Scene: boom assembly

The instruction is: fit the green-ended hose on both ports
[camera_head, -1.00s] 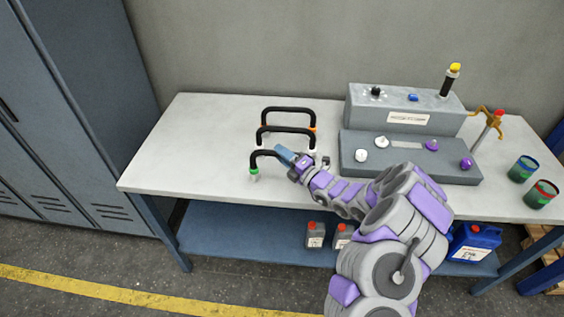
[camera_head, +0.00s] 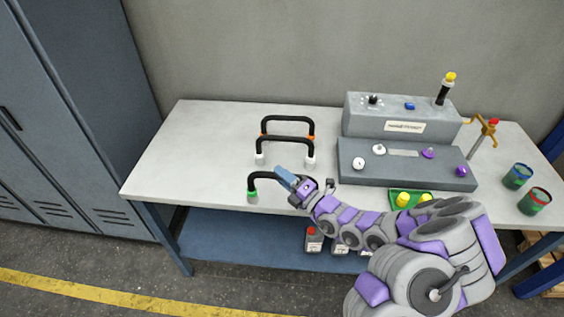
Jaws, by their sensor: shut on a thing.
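The green-ended hose (camera_head: 264,176) is a black bent tube with a green end showing at its left foot, at the front of the white table. My gripper (camera_head: 292,181) is shut on it at its right part, which hides the other end. The grey machine (camera_head: 350,161) stands at the right, with white ports (camera_head: 358,163) on the left of its lower step and purple ports (camera_head: 428,153) on the right. I cannot tell from this view which ports match the green ends. The hose is well left of the machine and apart from it.
An orange-ended hose (camera_head: 288,119) and a white-ended hose (camera_head: 285,139) stand behind the held hose. A green tray (camera_head: 396,192) with yellow pieces lies in front of the machine. Two cans (camera_head: 535,201) and a brass tap-like fitting (camera_head: 484,130) are at the right. The table's left part is clear.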

